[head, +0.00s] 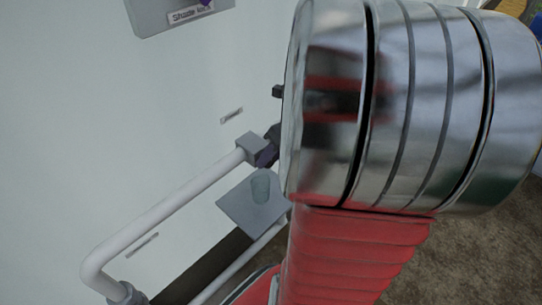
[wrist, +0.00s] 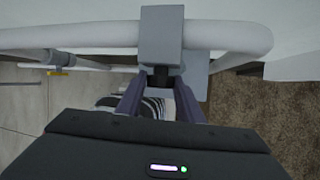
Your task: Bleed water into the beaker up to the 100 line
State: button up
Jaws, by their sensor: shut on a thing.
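The beaker (head: 260,186) is a small translucent grey cup standing on a grey plate (head: 236,211) under the pipe's end. Its lines and water level are too small to read. A grey valve block (head: 251,146) sits on the white pipe above it; the block also shows in the wrist view (wrist: 161,38). My gripper (wrist: 161,84) is shut on the dark valve handle (wrist: 161,75) at the block's near side. In the head view my gripper (head: 268,155) is mostly hidden behind my arm. No water stream can be made out. The beaker is hidden in the wrist view.
The white pipe (head: 160,210) runs in front of a pale panel (head: 200,90) with small labels. A grey sign (head: 178,12) is at the top. A lower pipe (wrist: 95,66) with a yellow tag (wrist: 58,73) lies beyond, above tiled floor and brown ground.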

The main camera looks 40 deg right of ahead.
jog(key=shift+c, duration=0.8)
jog(key=shift+a+n+h, duration=0.15)
jog(key=shift+n+h, duration=0.05)
jog(key=shift+h, duration=0.7)
jog(key=shift+a+n+h, duration=0.15)
jog(key=shift+n+h, duration=0.05)
jog(key=shift+h, duration=0.7)
jog(key=y, duration=0.1)
jog(key=d+y, duration=0.1)
jog(key=y, duration=0.1)
jog(key=shift+f+m+y, duration=0.1)
jog(key=shift+m+y, duration=0.2)
jog(key=shift+m, duration=0.1)
jog(key=shift+a, duration=0.1)
jog(key=o, duration=1.1)
